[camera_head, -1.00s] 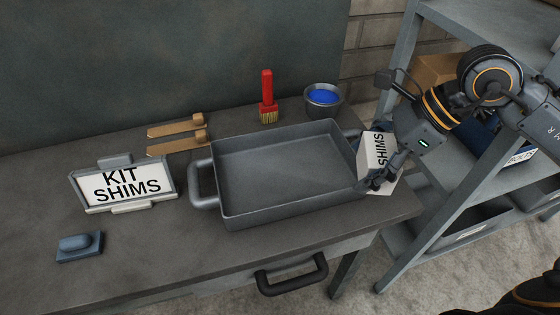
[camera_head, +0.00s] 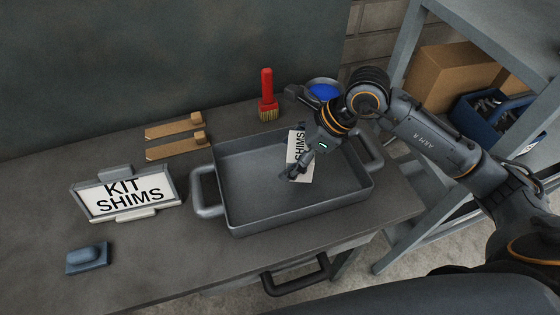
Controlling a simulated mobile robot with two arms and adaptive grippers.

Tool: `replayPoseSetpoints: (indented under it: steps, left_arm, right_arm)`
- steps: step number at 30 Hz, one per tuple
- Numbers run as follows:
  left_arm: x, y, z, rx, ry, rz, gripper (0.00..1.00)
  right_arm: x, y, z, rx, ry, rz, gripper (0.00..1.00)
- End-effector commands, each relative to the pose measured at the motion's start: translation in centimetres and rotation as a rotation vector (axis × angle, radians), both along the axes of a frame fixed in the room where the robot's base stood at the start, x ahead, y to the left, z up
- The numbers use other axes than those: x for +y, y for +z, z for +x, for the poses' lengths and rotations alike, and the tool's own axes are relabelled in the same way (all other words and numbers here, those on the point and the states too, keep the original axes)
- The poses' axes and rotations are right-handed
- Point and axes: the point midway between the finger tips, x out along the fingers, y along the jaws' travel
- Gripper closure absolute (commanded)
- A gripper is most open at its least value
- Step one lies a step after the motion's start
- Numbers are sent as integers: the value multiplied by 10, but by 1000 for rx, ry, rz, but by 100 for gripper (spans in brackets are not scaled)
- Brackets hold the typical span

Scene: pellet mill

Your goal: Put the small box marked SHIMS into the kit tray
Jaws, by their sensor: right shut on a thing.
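The small white box marked SHIMS (camera_head: 301,146) is held by my right gripper (camera_head: 297,165), which is shut on it. The box is over the inside of the grey kit tray (camera_head: 240,219), right of its middle. I cannot tell whether the box touches the tray floor. The gripper and arm hide part of the box and the tray's back right edge. The tray is otherwise empty and stands on the workbench. My left gripper is not in view.
A sign reading KIT SHIMS (camera_head: 125,194) stands left of the tray. A blue block (camera_head: 87,258) lies front left. Shelving (camera_head: 484,32) stands right.

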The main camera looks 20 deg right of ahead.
Motion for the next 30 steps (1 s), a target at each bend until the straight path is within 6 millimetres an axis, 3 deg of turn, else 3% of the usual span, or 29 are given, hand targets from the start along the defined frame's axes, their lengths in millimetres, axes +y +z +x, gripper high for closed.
replayPoseSetpoints:
  steps: [6,10,16,27,28,30]
  left_arm:
    - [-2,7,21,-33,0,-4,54]
    - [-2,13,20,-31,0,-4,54]
    - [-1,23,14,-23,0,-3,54]
    - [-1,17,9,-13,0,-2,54]
    - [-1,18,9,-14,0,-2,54]
    - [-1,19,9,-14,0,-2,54]
  right_arm:
    - [12,-17,8,-2,0,1,64]
    - [21,-28,13,0,0,2,64]
    - [19,-54,12,-1,-1,1,64]
    - [18,-61,12,-4,0,-1,64]
    - [18,-60,12,-2,0,-1,16]
    - [18,-59,12,-2,0,-1,2]
